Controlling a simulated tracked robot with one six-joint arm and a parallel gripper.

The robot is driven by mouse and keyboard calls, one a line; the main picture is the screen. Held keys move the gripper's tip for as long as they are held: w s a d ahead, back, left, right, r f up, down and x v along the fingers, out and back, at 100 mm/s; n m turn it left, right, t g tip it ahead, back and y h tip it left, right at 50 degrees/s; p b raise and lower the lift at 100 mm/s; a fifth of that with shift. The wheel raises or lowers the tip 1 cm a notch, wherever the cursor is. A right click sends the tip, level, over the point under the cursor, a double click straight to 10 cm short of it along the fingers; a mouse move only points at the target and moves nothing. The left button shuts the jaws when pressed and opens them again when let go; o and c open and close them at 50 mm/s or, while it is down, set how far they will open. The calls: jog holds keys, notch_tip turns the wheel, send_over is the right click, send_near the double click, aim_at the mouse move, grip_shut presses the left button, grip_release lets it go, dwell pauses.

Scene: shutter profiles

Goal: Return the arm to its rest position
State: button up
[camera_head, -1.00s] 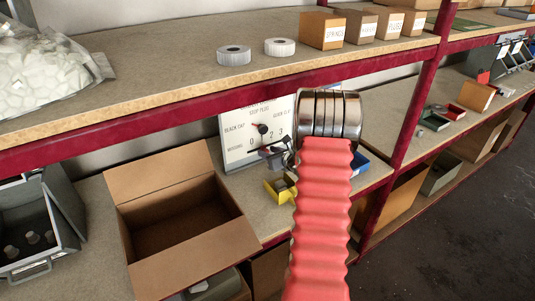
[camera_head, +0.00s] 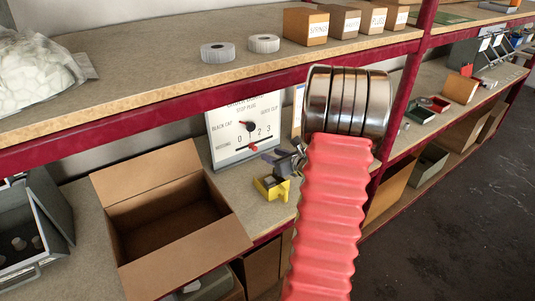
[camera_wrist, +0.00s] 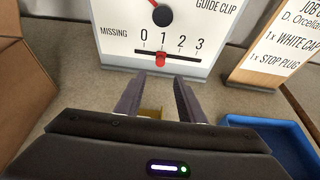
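My gripper (camera_head: 284,162) is in front of the dial board on the lower shelf, above a yellow holder (camera_head: 271,188). In the wrist view my gripper's two fingers (camera_wrist: 158,84) stand apart with nothing visible held between them. They point toward the foot of the dial board (camera_wrist: 165,45), which has a red slider near 1. A bit of the yellow holder (camera_wrist: 150,113) shows below and between the fingers. My red ribbed arm sleeve and metal joint rise at the centre of the head view and hide part of the lower shelf.
An open cardboard box (camera_head: 165,225) stands left of my gripper. A blue tray (camera_wrist: 268,138) and a job card (camera_wrist: 275,50) are at the right in the wrist view. The upper shelf edge (camera_head: 200,105) runs across behind my arm. A red post (camera_head: 408,90) stands right of it.

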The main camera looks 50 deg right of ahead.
jog(key=shift+v, duration=0.95)
